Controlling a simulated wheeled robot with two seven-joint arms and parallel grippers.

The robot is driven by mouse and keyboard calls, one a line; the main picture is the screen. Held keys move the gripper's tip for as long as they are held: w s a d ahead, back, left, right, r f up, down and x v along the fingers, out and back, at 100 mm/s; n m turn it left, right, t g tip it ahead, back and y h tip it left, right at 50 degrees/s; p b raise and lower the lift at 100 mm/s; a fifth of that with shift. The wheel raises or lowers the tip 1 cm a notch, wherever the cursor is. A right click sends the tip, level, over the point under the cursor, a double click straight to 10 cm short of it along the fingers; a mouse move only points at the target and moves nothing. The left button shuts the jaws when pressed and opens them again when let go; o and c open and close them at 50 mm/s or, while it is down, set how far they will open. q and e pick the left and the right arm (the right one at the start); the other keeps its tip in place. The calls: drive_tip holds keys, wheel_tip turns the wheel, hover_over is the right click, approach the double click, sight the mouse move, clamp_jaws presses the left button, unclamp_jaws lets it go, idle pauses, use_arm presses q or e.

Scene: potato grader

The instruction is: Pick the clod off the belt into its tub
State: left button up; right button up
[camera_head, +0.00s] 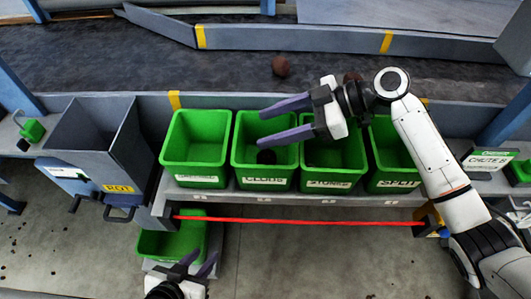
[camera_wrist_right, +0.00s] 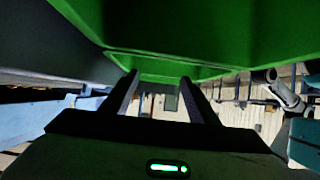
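A round brown lump (camera_head: 281,66) lies on the dark belt (camera_head: 230,70). A second brown lump (camera_head: 352,77) is on the belt further right, partly hidden by my right arm. The green tub labelled CLODS (camera_head: 264,181) stands in the row in front of the belt. A dark lump (camera_head: 266,157) is inside it. My right gripper (camera_head: 262,127) is open and empty over the CLODS tub, its fingers pointing left. In the right wrist view its fingers (camera_wrist_right: 158,90) are apart beneath green tub walls. My left gripper (camera_head: 203,261) is open and empty at the bottom, near a lower green tub.
Other green tubs stand on both sides: one at left (camera_head: 196,181), one labelled STONES (camera_head: 331,183), and one at right (camera_head: 398,184), partly behind my right arm. A grey ROT chute (camera_head: 98,160) is at left. A red bar (camera_head: 300,221) runs below. A lower green tub (camera_head: 160,246) sits underneath.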

drive_tip(key=shift+d, duration=0.15)
drive_tip(key=b+v, duration=0.1)
drive_tip(key=v, duration=0.9)
drive_tip(key=shift+s, duration=0.1)
